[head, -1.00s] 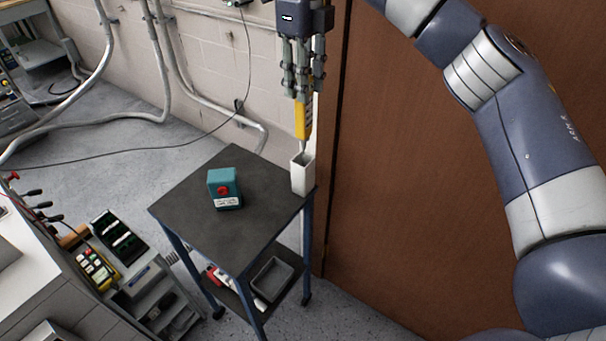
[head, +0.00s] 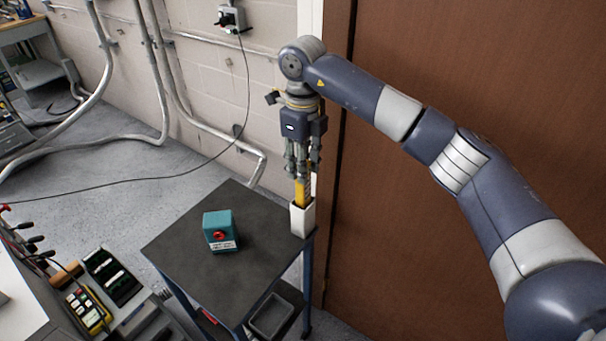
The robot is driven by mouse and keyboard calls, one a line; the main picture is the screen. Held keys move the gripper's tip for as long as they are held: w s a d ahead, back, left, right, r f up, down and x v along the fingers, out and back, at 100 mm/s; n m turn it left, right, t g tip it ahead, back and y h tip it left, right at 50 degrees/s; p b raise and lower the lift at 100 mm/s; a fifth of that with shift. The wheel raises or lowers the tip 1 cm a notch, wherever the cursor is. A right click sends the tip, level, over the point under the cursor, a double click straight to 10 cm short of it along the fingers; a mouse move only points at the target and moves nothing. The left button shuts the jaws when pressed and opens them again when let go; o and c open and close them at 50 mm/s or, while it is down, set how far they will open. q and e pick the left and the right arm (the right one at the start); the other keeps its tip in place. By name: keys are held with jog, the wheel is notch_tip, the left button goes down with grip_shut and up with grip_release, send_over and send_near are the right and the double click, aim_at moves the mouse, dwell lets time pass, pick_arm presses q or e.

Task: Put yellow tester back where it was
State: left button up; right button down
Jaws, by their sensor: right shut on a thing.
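The yellow tester (head: 302,190) is upright, with its lower end inside the white holder (head: 302,218) at the right corner of the dark cart top. My right gripper (head: 301,174) is above the holder, pointing down, and is shut on the tester's upper part. The tester's tip is hidden inside the holder. My left gripper is not in view.
A teal box with a red button (head: 219,231) stands on the cart (head: 205,283), left of the holder. A grey tray (head: 270,314) is on the lower shelf. A brown door (head: 420,220) is close on the right. A yellow meter (head: 88,309) lies at lower left.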

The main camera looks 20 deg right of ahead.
notch_tip(320, 180, down, 4)
jog(key=shift+s+a+p, duration=0.1)
jog(key=shift+p, duration=0.55)
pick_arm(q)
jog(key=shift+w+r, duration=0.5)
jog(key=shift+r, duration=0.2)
pick_arm(e)
jog(key=c, duration=1.2)
grip_release()
jog(key=shift+c, duration=0.2)
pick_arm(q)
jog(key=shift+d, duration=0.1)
pick_arm(e)
notch_tip(320, 180, up, 11)
jog(key=b, duration=0.3)
jog(key=shift+f+b, duration=0.1)
jog(key=shift+b, duration=0.25)
jog(key=shift+r, duration=0.6)
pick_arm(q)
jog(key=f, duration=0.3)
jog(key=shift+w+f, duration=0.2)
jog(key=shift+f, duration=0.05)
